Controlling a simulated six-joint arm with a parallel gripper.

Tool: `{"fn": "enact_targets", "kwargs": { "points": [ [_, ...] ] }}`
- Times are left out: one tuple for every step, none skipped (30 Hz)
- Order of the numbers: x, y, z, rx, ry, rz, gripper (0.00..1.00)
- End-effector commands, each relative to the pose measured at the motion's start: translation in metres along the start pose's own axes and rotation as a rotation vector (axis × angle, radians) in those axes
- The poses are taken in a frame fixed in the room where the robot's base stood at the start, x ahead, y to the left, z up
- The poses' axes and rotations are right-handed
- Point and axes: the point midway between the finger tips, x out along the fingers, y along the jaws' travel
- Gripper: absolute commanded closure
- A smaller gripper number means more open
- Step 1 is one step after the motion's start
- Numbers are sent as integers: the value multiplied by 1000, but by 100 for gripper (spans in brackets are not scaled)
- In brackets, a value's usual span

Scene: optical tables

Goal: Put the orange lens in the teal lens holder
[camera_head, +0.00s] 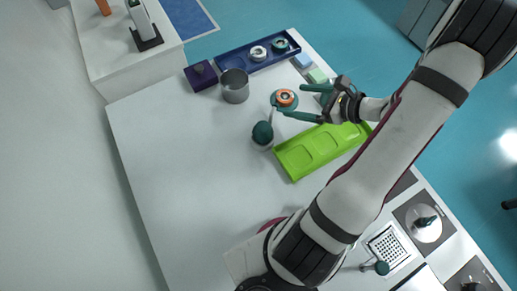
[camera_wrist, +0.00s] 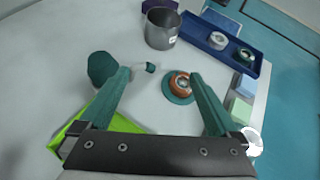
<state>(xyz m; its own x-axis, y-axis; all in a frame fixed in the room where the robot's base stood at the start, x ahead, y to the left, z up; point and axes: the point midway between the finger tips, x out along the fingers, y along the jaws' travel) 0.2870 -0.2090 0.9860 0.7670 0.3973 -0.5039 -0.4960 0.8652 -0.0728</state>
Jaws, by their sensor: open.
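The orange lens (camera_head: 285,96) is a small ring with a pale centre. It rests on a round teal base (camera_wrist: 178,97), which looks like the teal lens holder, on the white table; I cannot tell whether it is fully seated. It also shows in the wrist view (camera_wrist: 181,80), nearer the right finger. My gripper (camera_head: 290,101) is open and empty, with its green fingers spread and their tips close to the lens in the head view. In the wrist view my gripper (camera_wrist: 160,76) has the lens between and beyond its fingers, apart from both.
A dark green knob-topped object (camera_head: 262,132) stands close left of the lens. A metal cup (camera_head: 235,86) and a blue tray (camera_head: 243,62) holding ring-shaped parts are behind. A lime green tray (camera_head: 300,160) lies in front. The table's left side is clear.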

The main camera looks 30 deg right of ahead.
Motion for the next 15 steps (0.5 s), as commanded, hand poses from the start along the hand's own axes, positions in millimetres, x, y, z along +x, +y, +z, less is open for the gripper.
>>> {"fn": "enact_targets", "kwargs": {
  "points": [
    [12,28,41,-152,15,130,3],
    [18,54,66,-265,29,233,3],
    [21,95,96,-437,54,382,3],
    [19,126,113,-568,75,491,3],
    [14,157,125,-700,97,594,3],
    [2,195,135,-877,130,721,3],
    [-9,219,137,-1008,156,805,3],
    [-21,238,137,-1137,183,880,3],
    [-37,257,134,-1295,217,959,3],
    [-48,267,131,-1402,242,1005,3],
    [-58,274,128,-1498,264,1041,3],
    [-68,278,124,-1607,290,1074,3],
    [-74,280,121,-1672,306,1090,3],
    [-79,281,119,-1724,319,1101,3],
    [-83,281,117,-1775,333,1110,3]
  ]
}}
